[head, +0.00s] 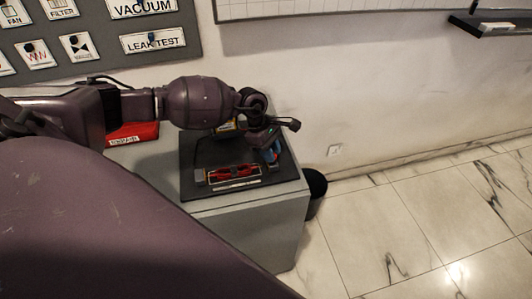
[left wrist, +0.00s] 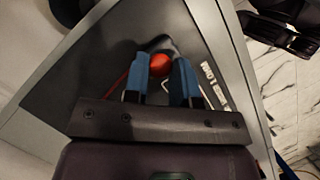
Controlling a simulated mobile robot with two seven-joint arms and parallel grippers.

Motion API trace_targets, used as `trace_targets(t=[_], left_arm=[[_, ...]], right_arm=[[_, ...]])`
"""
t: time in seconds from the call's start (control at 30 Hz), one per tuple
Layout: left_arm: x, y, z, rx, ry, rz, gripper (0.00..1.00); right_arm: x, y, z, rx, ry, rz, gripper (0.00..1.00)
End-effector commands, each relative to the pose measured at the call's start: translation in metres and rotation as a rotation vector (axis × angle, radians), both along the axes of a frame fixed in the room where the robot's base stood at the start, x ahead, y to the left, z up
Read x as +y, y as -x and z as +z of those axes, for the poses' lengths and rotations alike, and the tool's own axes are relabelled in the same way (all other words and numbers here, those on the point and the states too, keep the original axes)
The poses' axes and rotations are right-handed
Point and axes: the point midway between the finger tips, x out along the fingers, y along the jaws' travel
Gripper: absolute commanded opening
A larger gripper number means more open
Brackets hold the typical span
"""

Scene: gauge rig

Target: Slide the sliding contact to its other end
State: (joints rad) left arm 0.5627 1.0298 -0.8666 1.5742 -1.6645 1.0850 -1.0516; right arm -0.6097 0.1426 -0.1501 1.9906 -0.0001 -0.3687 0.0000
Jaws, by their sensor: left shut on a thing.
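My left gripper (head: 270,155) is over the right part of a dark base plate (head: 190,165). In the left wrist view its two blue fingers (left wrist: 160,80) are closed around a red ball-shaped knob (left wrist: 160,65), with a dark rounded part just beyond it. I take the knob to be the sliding contact's handle; the track under it is hidden by the fingers. In the head view the arm and gripper cover the knob. A red part in a grey frame (head: 235,173) lies at the front of the plate. My right gripper is not seen.
The plate lies on a grey cabinet (head: 250,225). A red labelled block (head: 133,133) is at its back left. A dark round bin (head: 316,186) stands beside the cabinet on the right. The wall is behind; marble floor is open to the right.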

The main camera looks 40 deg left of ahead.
Motion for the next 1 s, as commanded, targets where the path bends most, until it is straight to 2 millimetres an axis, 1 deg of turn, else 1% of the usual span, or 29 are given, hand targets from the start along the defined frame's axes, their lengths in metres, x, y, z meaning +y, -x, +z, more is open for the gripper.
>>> trace_targets(t=[0.03,0.13,0.43,0.47,0.6,0.63,0.77,1.0], left_arm=[[-0.007,-0.008,-0.002,-0.005,0.004,-0.003,0.00],[-0.015,-0.017,-0.002,-0.005,0.004,-0.003,0.00],[-0.020,-0.022,0.003,-0.013,0.009,-0.001,0.00],[-0.020,-0.022,0.003,-0.014,0.009,-0.002,0.26],[-0.020,-0.022,0.003,-0.012,0.009,-0.002,0.48],[-0.019,-0.021,0.003,-0.012,0.008,-0.002,0.50],[-0.018,-0.020,0.002,-0.009,0.006,-0.002,0.50],[-0.016,-0.019,0.003,-0.006,0.003,-0.001,0.50]], right_arm=[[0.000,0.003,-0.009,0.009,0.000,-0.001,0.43],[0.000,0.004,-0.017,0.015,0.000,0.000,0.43],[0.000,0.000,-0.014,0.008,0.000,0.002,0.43],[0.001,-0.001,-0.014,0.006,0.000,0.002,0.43],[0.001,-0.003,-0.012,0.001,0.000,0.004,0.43],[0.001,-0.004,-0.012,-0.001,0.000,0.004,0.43],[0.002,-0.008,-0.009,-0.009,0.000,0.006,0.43],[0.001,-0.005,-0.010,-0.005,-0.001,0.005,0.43]])
